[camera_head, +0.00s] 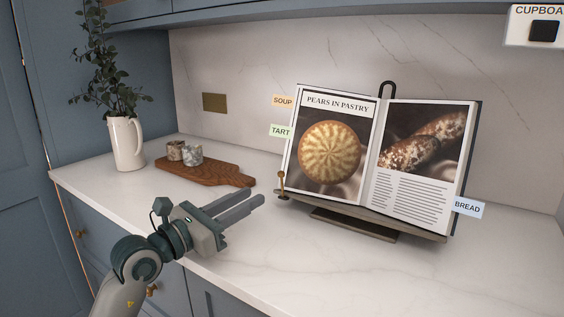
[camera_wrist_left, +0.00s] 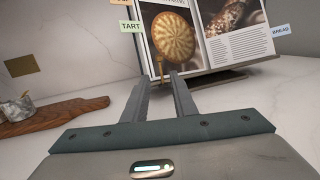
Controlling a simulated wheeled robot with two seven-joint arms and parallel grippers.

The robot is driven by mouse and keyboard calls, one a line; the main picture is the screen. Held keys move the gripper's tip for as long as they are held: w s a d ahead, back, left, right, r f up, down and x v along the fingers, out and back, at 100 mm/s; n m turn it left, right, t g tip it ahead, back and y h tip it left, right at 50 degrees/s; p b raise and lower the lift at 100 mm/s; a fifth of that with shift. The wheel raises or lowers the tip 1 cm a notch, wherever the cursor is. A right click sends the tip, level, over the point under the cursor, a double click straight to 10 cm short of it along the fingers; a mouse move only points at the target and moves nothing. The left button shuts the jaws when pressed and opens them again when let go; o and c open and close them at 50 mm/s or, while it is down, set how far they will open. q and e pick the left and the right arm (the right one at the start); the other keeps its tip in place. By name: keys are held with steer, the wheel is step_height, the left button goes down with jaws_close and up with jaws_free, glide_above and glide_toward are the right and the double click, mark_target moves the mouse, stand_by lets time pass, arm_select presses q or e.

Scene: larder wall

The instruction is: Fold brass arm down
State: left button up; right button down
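The brass arm (camera_head: 282,183) stands upright at the lower left corner of the open cookbook (camera_head: 331,153), on the book stand (camera_head: 372,229). It has a small rounded top. My left gripper (camera_head: 254,195) is open and empty, just to the left of the brass arm and apart from it. In the left wrist view the brass arm (camera_wrist_left: 161,68) shows beyond the fingertips, in line with the gap between the two fingers (camera_wrist_left: 161,78). My right gripper is in neither view.
A wooden board (camera_head: 212,174) with two small stone cups (camera_head: 192,154) lies behind my left gripper. A white jug (camera_head: 127,144) with leafy stems stands farther left. Page tabs stick out from the book, including TART (camera_head: 280,132). The front counter (camera_head: 400,275) is clear.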

arm_select(q)
steer(key=v, duration=0.9)
steer(key=shift+s, duration=0.1)
